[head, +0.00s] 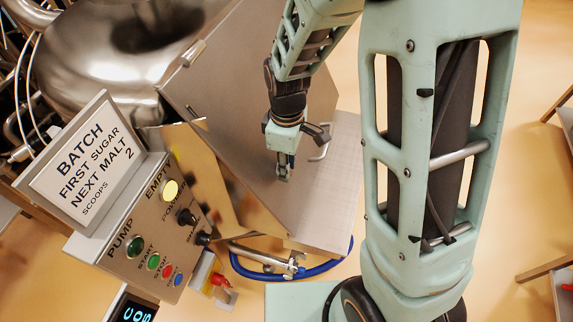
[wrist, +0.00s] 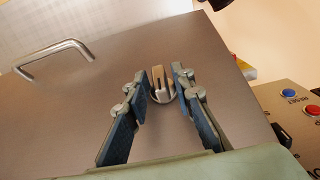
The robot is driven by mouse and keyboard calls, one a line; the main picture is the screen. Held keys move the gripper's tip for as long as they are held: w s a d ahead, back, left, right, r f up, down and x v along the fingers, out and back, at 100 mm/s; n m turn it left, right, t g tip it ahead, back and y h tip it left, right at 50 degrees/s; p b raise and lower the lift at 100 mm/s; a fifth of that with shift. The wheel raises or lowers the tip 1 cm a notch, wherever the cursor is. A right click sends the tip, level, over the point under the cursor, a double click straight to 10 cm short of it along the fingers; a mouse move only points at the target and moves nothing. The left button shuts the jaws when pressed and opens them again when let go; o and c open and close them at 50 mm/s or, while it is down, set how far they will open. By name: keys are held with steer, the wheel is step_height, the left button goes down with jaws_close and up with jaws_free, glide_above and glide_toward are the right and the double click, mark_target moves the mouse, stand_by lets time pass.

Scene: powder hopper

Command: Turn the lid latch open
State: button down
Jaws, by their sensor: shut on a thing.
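The lid latch (wrist: 161,92) is a small metal tab on a round base, set in the lid near its edge in the wrist view. My gripper (wrist: 160,76) has its two blue-padded fingers on either side of the tab and is shut on it. In the head view my gripper (head: 283,172) reaches down to the sloping steel lid (head: 225,75), and its fingers hide the latch there. The lid lies flat against the hopper, as far as I can see. The tab's slot points up and slightly left in the wrist view.
A bent metal handle (wrist: 55,58) stands out from the lid, left of the latch in the wrist view. A control panel (head: 165,225) with coloured buttons and a BATCH sign (head: 85,160) stand at left. A blue hose (head: 275,277) lies below the hopper.

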steer(key=shift+w+a+r, duration=0.1)
steer(key=shift+w+a, duration=0.05)
steer(key=shift+w, duration=0.05)
steer(key=shift+w+m+g+y+p, duration=0.1)
steer(key=shift+m+g+y+p, duration=0.2)
steer(key=shift+m+g, duration=0.15)
steer(key=shift+w+m+g+y+p, duration=0.1)
steer(key=shift+m+g+y+p, duration=0.35)
steer(key=shift+g, duration=0.6)
steer(key=g, duration=0.1)
steer(key=m+g+y, duration=0.2)
steer(key=shift+w+f, duration=0.15)
steer(key=shift+f, duration=0.1)
steer(key=m+g+y, duration=0.1)
steer(key=m+g+y+b, duration=0.1)
steer(key=g+y+b, duration=0.1)
steer(key=shift+w+d+f+m, duration=0.1)
steer(key=shift+d+f+m, duration=0.2)
steer(key=shift+d+m, duration=0.1)
steer(key=m+g+y+b, duration=0.1)
steer(key=m+y+b, duration=0.2)
steer(key=y, duration=0.1)
steer(key=shift+f+g, duration=0.1)
steer(key=shift+g, duration=0.3)
steer(key=shift+y+b, duration=0.35)
steer(key=c, duration=2)
jaws_free()
